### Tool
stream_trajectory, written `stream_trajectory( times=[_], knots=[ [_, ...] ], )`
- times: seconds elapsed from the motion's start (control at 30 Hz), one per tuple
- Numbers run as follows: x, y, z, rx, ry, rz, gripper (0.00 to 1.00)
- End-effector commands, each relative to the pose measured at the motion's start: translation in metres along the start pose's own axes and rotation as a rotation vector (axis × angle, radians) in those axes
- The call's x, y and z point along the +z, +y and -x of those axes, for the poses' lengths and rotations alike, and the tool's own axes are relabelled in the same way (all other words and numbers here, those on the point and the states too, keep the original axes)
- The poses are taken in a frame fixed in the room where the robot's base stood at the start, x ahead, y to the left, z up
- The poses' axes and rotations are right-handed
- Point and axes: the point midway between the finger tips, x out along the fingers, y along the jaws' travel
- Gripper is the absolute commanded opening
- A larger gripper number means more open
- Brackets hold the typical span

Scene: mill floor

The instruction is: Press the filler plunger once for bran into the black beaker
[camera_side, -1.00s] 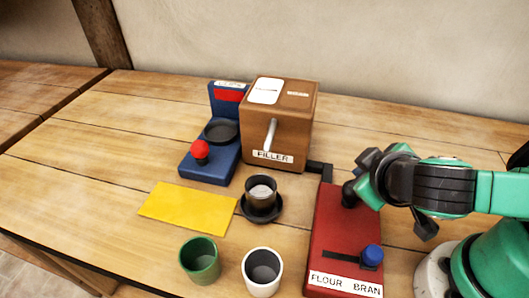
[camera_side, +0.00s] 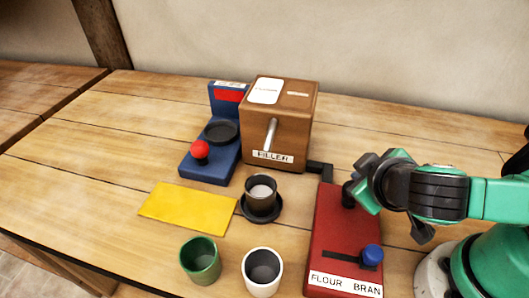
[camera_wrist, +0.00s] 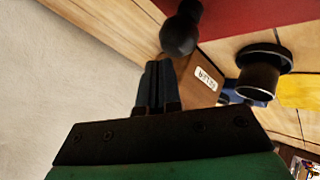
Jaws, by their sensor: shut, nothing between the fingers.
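The red control box (camera_side: 335,230) has a black plunger knob (camera_side: 348,194) at its back and a blue slider knob (camera_side: 372,254) at the BRAN end of its slot. The black beaker (camera_side: 261,200) stands upright on a black round stand in front of the brown FILLER box (camera_side: 290,115), with pale contents inside. My gripper (camera_side: 364,162) is beside and just above the black knob, partly overlapping it in the side view. In the wrist view, its fingers (camera_wrist: 157,85) are together and empty, with the black knob (camera_wrist: 180,32) beyond them, apart in the picture.
A blue scale-like device (camera_side: 210,160) with a red ball knob is left of the filler. A yellow mat (camera_side: 188,208), a green cup (camera_side: 200,260) and a white cup (camera_side: 262,272) lie towards the front. The table's left part is clear.

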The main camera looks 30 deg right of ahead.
Motion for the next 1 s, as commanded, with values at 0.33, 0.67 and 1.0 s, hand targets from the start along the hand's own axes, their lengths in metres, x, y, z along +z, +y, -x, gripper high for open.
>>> stream_trajectory(
  times=[0.33, 0.67, 1.0],
  knots=[
    [0.0008, -0.0015, -0.0016, 0.000, 0.000, 0.000, 0.00],
    [0.0024, -0.0039, -0.0045, 0.000, 0.000, 0.000, 0.00],
    [0.0045, -0.0062, -0.0075, 0.000, 0.000, 0.000, 0.00]
  ],
)
